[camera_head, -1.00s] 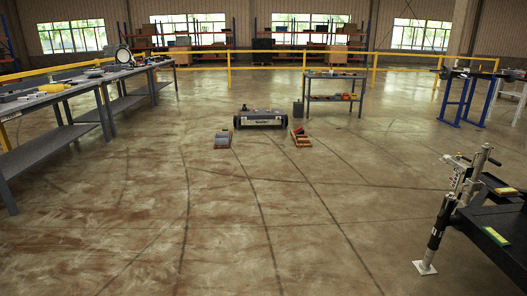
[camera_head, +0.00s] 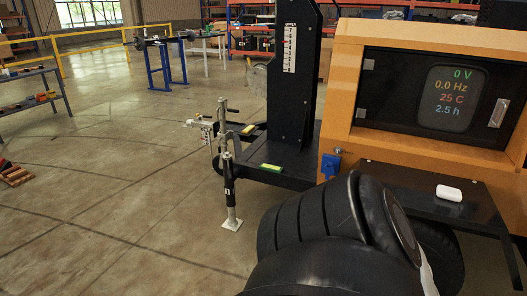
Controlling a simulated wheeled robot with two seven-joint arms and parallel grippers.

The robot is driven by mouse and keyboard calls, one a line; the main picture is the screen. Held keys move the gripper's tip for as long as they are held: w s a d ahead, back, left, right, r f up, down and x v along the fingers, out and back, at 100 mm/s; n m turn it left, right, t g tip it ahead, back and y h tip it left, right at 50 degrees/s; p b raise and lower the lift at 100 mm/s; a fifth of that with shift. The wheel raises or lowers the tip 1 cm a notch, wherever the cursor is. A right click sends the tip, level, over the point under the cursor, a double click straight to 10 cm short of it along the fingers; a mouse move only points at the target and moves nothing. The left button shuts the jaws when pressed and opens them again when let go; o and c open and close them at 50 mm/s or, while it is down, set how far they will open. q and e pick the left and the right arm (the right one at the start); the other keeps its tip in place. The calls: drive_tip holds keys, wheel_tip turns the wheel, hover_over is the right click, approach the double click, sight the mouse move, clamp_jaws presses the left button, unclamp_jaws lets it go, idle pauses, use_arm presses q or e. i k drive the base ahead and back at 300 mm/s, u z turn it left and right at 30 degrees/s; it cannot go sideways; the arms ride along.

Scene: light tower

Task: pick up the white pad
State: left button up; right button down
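A small white pad (camera_head: 449,193) with rounded edges lies on a black shelf (camera_head: 400,183) at the front of an orange cabinet, at the right of the head view. It lies flat, and nothing touches it from above. Neither of my grippers shows in this view.
The orange cabinet (camera_head: 345,75) has a lit display (camera_head: 460,93). A black mast (camera_head: 291,90) and a jack stand (camera_head: 229,190) stand left of the cabinet.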

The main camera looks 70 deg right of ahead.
sight(444, 192)
drive_tip(key=z, duration=4.3)
drive_tip(key=i, duration=1.65)
